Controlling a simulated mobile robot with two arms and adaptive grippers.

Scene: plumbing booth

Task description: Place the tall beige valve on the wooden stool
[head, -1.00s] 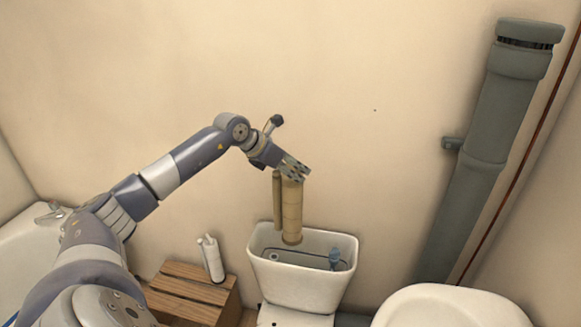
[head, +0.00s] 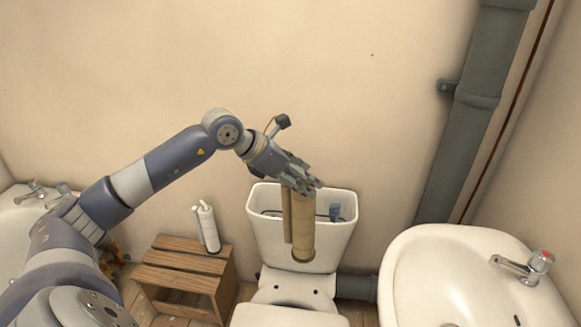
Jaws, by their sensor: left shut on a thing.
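The tall beige valve (head: 302,228) hangs upright below my left gripper (head: 302,188), which is shut on its top. In the head view the valve is in front of the open toilet tank (head: 262,222) and covers part of it. The wooden stool (head: 172,272) is to the left of the toilet, lower than the valve and apart from it. A white tube (head: 209,228) stands upright at the right back of the stool top. My right gripper does not show.
A white sink (head: 450,270) with a tap (head: 523,266) is at the right. A bathtub (head: 20,235) is at the far left. A thick grey pipe (head: 472,120) runs up the back wall. The stool's front slats are clear.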

